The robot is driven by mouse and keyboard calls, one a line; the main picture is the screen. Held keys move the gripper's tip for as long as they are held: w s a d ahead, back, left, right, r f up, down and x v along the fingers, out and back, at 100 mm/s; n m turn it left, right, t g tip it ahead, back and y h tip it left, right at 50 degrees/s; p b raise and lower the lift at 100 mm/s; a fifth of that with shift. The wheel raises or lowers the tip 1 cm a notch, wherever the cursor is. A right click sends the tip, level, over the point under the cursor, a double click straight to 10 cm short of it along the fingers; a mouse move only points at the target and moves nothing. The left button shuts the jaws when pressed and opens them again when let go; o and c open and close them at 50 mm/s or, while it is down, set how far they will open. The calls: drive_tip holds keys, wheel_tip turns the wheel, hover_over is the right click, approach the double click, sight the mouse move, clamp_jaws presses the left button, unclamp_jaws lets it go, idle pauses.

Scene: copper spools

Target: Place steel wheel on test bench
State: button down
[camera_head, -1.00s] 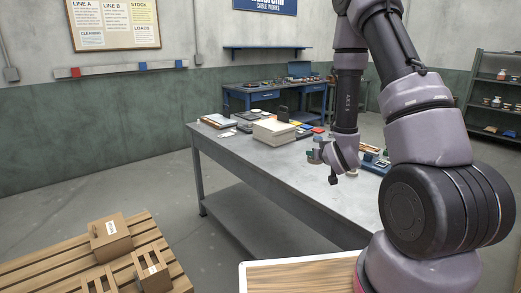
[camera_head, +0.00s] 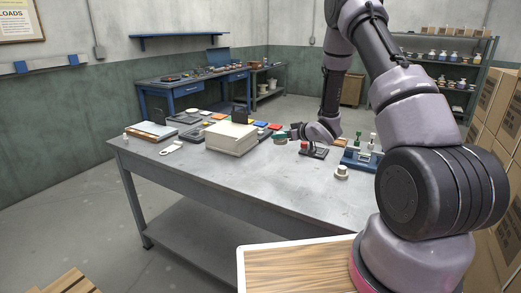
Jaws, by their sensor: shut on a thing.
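My gripper (camera_head: 290,135) is above the far part of the grey metal table (camera_head: 240,178). It is shut on a small greenish round thing (camera_head: 279,139), perhaps the steel wheel; it is too small to be sure. A blue bench with drawers (camera_head: 190,90) stands against the back wall with several small things on it. A blue fixture (camera_head: 360,160) with upright posts sits at the right of the grey table. I cannot tell which is the test bench.
A red-and-black device (camera_head: 313,150) sits below my arm. Cartons (camera_head: 491,95) stand at the right. The table's front is clear.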

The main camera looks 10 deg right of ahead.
hover_over(278, 167)
drive_tip(key=shift+y, duration=0.3)
wheel_tip(278, 167, down, 5)
drive_tip(key=shift+w+f, duration=0.1)
drive_tip(key=shift+w, duration=0.05)
drive_tip(key=shift+f, duration=2.55)
drive_tip(key=shift+f, duration=0.55)
drive_tip(key=shift+c, duration=2.2)
unclamp_jaws()
drive_tip(key=shift+f, duration=0.1)
